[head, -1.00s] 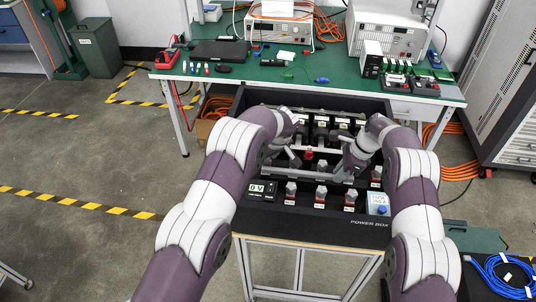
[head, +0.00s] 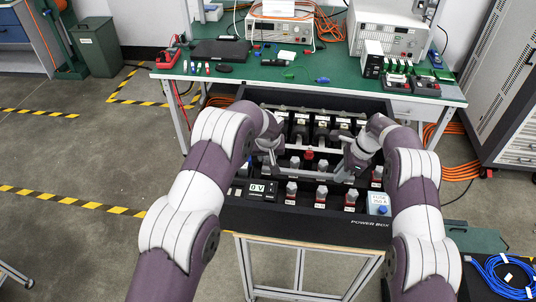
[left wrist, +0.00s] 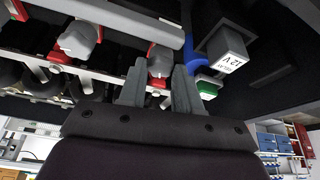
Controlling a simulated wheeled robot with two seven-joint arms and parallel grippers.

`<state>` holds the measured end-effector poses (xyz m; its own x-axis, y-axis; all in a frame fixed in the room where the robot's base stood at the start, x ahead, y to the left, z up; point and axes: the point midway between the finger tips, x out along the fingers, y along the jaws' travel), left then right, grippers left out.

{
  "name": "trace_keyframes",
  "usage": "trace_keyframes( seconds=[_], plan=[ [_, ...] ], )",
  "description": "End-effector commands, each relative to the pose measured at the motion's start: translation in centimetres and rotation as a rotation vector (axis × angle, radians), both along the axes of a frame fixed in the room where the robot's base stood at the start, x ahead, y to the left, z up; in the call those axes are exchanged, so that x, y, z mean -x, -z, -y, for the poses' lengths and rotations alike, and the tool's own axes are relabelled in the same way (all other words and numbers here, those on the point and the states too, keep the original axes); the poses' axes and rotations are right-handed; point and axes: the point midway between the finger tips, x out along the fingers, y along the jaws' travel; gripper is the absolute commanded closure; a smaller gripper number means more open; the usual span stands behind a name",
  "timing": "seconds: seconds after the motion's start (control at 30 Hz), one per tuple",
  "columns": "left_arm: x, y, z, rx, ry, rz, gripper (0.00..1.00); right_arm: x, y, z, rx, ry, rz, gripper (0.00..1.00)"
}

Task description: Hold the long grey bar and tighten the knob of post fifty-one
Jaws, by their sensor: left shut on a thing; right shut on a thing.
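The long grey bar (head: 312,175) lies across the posts in the black power box. It also crosses the top of the left wrist view (left wrist: 110,16). My right gripper (head: 346,171) is shut at the right part of this bar. My left gripper (head: 272,160) is down at the left side of the posts. In the left wrist view its fingers (left wrist: 158,88) stand either side of a grey knob (left wrist: 160,62) on a red base, at the bar's edge. The fingers partly hide the contact. The post's number cannot be read.
The power box (head: 300,218) has a front row of grey knobs on red bases (head: 321,195), a voltage display (head: 262,190) and a blue-white block (head: 378,204). Behind it is a green bench (head: 280,73) with instruments. A 12 V relay block (left wrist: 228,48) is beside my left fingers.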

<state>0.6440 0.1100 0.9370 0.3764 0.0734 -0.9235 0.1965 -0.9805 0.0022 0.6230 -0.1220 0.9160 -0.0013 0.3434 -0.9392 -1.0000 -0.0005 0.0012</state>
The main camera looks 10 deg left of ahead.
Motion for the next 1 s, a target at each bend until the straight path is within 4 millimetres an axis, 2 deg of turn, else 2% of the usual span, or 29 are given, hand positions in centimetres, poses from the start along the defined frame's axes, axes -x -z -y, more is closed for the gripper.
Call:
trace_keyframes(
  seconds=[0.5,1.0],
  plan=[
    [0.13,0.08,-0.45,-0.001,0.324,-0.006,0.98,-0.37,-0.23,0.14,0.002,0.004,0.014,1.0],
    [0.1,0.06,-0.48,-0.003,0.392,-0.003,0.98,-0.35,-0.21,0.13,0.002,0.004,0.013,1.0]
  ],
)
